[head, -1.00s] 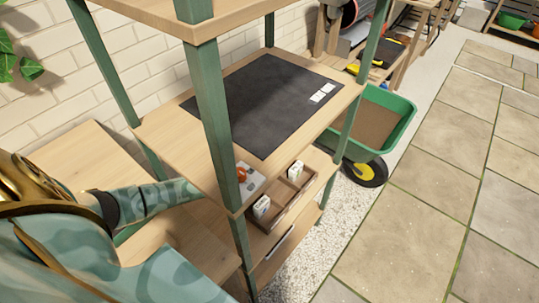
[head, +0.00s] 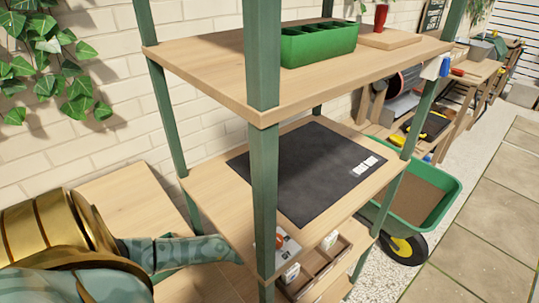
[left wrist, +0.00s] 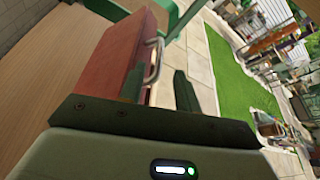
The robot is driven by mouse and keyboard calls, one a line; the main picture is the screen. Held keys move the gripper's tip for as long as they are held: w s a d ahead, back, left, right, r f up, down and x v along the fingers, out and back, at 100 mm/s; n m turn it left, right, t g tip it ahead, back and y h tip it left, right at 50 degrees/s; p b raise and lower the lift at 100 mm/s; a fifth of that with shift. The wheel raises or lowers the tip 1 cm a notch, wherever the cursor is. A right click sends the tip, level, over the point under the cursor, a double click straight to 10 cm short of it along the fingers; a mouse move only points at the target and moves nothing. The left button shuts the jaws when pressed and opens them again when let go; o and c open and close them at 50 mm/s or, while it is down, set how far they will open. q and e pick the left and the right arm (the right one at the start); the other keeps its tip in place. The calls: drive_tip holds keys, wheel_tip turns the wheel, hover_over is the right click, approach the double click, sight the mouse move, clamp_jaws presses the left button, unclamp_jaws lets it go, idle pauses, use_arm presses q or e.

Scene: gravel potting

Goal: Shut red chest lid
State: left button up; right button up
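A red box-like body (left wrist: 105,65), seemingly the red chest, fills the upper left of the left wrist view. A silver loop handle (left wrist: 154,60) is at its right side. Whether its lid is up or down I cannot tell. My left gripper (left wrist: 161,76) has its two dark fingers apart, close to the red body and handle; contact is unclear. The chest does not show in the head view. My right gripper is in neither view.
The shelf unit's green post (head: 263,150) stands close in front. A green planter (head: 318,43) is on the upper board, a black mat (head: 305,172) on the middle one. A wooden divided tray (head: 318,268) is below. A green wheelbarrow (head: 440,215) stands right of the shelf.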

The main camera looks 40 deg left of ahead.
use_arm(q)
drive_tip(key=s+a+b, duration=0.2)
drive_tip(key=s, duration=0.9)
drive_tip(key=shift+s+a, duration=0.35)
drive_tip(key=shift+s, duration=0.05)
drive_tip(key=shift+r, duration=0.1)
